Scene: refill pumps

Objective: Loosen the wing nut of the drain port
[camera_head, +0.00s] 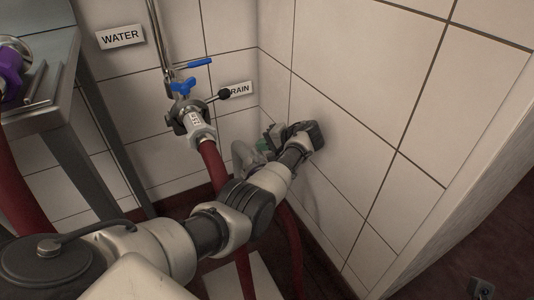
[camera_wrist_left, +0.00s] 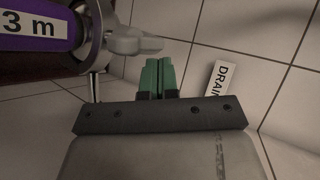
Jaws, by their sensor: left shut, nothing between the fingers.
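The DRAIN sign (camera_head: 237,89) is on the tiled wall near the corner, and it also shows in the left wrist view (camera_wrist_left: 221,78). Left of it in the head view, a pipe coupling (camera_head: 190,118) carries a blue wing-shaped handle (camera_head: 183,87). My left gripper (camera_head: 264,144) is low near the corner, partly hidden by my arm. Its green fingers (camera_wrist_left: 158,66) are shut and empty, just below the grey part in the picture. Contact cannot be told.
A red hose (camera_head: 211,163) hangs from the coupling, and another (camera_head: 291,240) runs down behind my arm. A blue lever (camera_head: 199,63) and a black ball knob (camera_head: 225,94) stick out nearby. A metal bench (camera_head: 62,110) stands left. The right wall is bare.

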